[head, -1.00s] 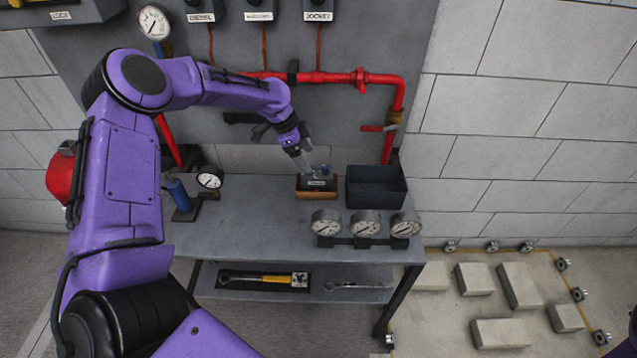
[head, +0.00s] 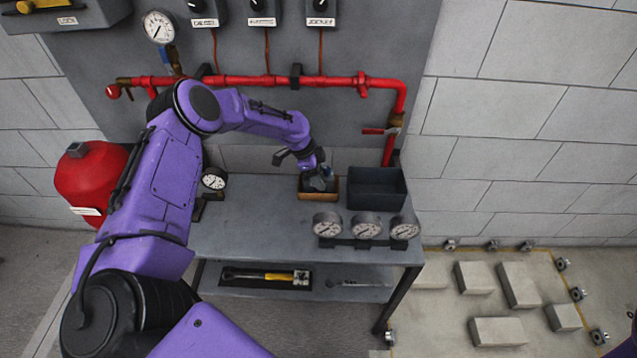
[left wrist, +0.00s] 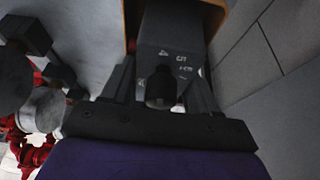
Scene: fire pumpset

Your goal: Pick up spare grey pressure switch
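The grey pressure switch (left wrist: 172,35) sits in the orange-brown tray (head: 320,196) on the bench, mostly hidden by my gripper in the head view. In the left wrist view it is a dark grey box with pale printed characters and a round dark stub (left wrist: 161,88) at its near end. My left gripper (head: 318,180) is down at the tray. In the left wrist view its two fingers (left wrist: 160,78) stand on either side of the switch, apart from each other. Whether they touch its sides is not clear. My right gripper is out of view.
A dark open bin (head: 376,188) stands right of the tray. Three gauges on a rack (head: 361,228) stand in front, and another gauge (head: 214,180) at left. The red pipe (head: 250,81) runs along the panel behind. The bench top (head: 250,225) is clear at front left.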

